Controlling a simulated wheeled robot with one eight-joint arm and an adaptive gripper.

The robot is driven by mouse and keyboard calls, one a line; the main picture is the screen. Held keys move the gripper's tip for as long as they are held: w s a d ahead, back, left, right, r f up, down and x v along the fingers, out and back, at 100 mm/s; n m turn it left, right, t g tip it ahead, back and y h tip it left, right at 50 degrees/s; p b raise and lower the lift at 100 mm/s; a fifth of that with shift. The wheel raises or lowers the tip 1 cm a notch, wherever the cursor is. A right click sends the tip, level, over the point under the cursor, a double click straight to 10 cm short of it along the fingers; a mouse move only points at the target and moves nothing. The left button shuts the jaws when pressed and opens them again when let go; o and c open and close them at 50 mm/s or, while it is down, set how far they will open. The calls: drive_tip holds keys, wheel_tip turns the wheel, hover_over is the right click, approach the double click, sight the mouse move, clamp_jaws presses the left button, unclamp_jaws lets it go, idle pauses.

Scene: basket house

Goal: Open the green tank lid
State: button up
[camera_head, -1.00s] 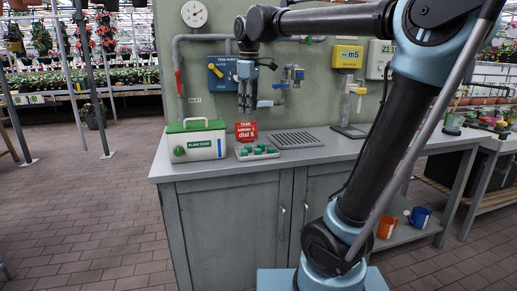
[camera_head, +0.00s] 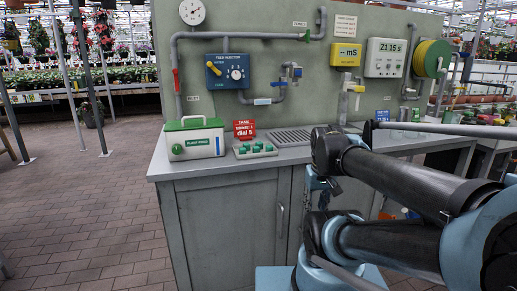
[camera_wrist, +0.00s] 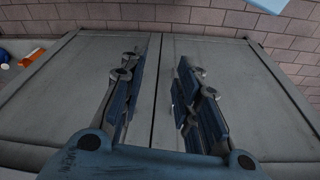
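The tank is a white box (camera_head: 197,145) labelled PLANT FOOD, at the left end of the cabinet's top in the head view. The tank is not in the wrist view.
A tray of green pods (camera_head: 256,149) and a red sign (camera_head: 245,129) stand just right of the tank. A blue feed injector (camera_head: 228,71) and pipes hang on the panel behind. A cabinet door handle (camera_head: 281,221) sticks out.

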drive_tip(key=w+a+r+n, duration=0.3)
drive_tip(key=w+r, duration=0.2)
drive_tip(key=r, duration=0.3)
drive_tip(key=w+a+r+n, duration=0.2)
drive_tip(key=w+a+r, duration=0.2)
drive_tip(key=r, duration=0.3)
wheel_tip(320, 180, up, 29)
drive_tip(key=n, duration=1.5)
hover_over(190, 117)
drive_tip(key=s, duration=0.3)
drive_tip(key=shift+y, duration=0.3)
drive_tip(key=w+f, duration=0.1)
drive_tip(key=f, duration=0.4)
drive_tip(key=w+f, duration=0.1)
drive_tip(key=f, duration=0.5)
drive_tip(key=w+f, duration=0.1)
drive_tip(key=f, duration=0.5)
drive_tip(key=shift+f, duration=0.15)
clamp_jaws()
